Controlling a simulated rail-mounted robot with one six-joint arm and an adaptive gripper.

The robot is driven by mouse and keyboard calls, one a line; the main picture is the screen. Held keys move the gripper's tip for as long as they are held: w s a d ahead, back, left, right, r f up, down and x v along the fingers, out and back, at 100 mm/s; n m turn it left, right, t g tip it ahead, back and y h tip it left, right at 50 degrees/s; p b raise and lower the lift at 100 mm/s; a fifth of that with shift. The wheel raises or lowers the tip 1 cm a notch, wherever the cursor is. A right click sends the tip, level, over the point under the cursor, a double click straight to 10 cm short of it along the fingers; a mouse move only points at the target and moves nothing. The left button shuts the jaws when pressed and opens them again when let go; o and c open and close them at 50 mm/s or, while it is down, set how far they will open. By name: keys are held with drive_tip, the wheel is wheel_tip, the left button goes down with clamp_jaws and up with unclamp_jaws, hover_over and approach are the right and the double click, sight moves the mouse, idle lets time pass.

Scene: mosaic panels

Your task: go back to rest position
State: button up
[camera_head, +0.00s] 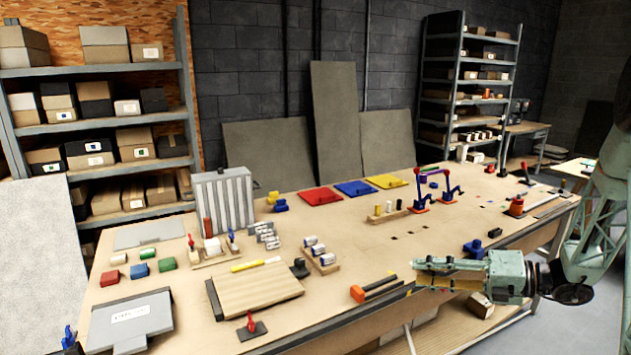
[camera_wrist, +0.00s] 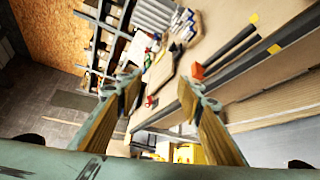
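My gripper (camera_head: 418,273) is pale green with yellowish finger pads and hangs at the front edge of the long workbench (camera_head: 345,262), at the right of the head view. It points left there, and my arm reaches in from the right edge. In the wrist view my gripper (camera_wrist: 163,92) has its two fingers spread well apart with nothing between the pads. The bench front edge and its parts show beyond the fingers, tilted in that view. The gripper appears apart from the bench objects, though its exact height over the bench edge is hard to tell.
Shelves (camera_head: 95,72) stand behind.

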drive_tip(key=s+a+r+n+g+h+b, duration=0.1)
drive_tip(key=s+a+r+n+g+h, duration=0.15)
drive_tip(key=s+a+r+n, duration=0.4)
drive_tip(key=s+a+r+n+g+h+b, duration=0.1)
drive_tip(key=s+a+r+n+g, duration=0.3)
drive_tip(key=s+a+n, duration=0.65)
drive_tip(key=s+d+r+n+t+h+b, duration=0.1)
drive_tip(key=s+d+r+n+h, duration=0.1)
drive_tip(key=s+n, duration=0.5)
drive_tip(key=s+d+r+n+t+h+b, duration=0.1)
drive_tip(key=s+d+n+h, duration=0.2)
drive_tip(key=s, duration=0.9)
drive_tip(key=s+d+r+n+t+h+b, duration=0.1)
drive_tip(key=s+n+h, duration=0.4)
drive_tip(key=s+n, duration=0.5)
drive_tip(key=shift+d+r+n, duration=0.4)
drive_tip(key=shift+d+r, duration=0.45)
drive_tip(key=shift+d, duration=0.2)
drive_tip(key=shift+t, duration=0.25)
